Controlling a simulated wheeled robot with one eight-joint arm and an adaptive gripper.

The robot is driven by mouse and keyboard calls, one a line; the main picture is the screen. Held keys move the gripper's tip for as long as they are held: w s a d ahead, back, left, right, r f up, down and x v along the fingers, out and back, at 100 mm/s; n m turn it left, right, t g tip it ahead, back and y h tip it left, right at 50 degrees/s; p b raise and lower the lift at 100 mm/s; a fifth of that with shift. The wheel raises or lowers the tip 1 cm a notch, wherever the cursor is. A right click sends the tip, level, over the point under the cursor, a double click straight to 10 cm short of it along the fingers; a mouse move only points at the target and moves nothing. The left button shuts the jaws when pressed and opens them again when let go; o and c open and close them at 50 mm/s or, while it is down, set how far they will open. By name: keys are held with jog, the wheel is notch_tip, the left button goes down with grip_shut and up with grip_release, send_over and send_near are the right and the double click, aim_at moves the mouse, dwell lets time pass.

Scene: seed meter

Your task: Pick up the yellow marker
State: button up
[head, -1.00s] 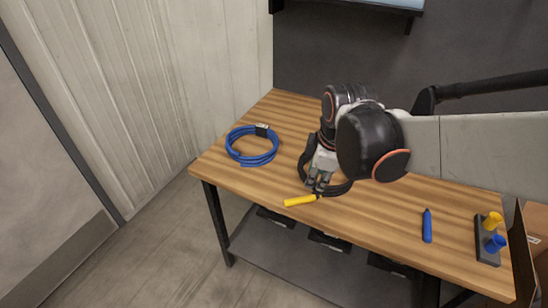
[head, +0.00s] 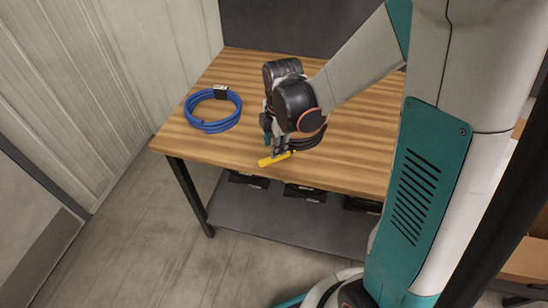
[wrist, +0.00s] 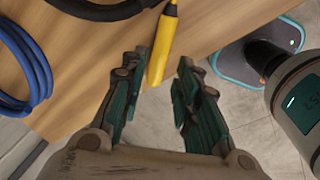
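The yellow marker (head: 273,159) lies on the wooden table near its front edge. In the wrist view the yellow marker (wrist: 162,48) has a dark tip at its upper end, and its lower end reaches about the table edge. My gripper (head: 278,148) is right at the marker, pointing down. In the wrist view my gripper (wrist: 158,68) is open, with the marker between its green-padded fingers, closer to the left one. A gap shows on the right side. Contact with the left finger cannot be told.
A blue cable coil (head: 213,109) lies at the table's left. A black cable coil (head: 310,139) lies partly hidden behind my gripper. The wooden table (head: 240,72) has bare wood at the back. A lower shelf (head: 265,207) holds black items.

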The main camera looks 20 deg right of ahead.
aim_at(264, 162)
jog(key=shift+w+a+f+b, duration=0.15)
jog(key=shift+f+b, duration=0.55)
jog(key=shift+f, duration=0.85)
jog(key=shift+w+a+f+b, duration=0.1)
jog(key=shift+w+f+b, duration=0.15)
jog(key=shift+f+b, duration=0.9)
jog(key=shift+f+p, duration=0.3)
jog(key=shift+p, duration=0.25)
grip_shut()
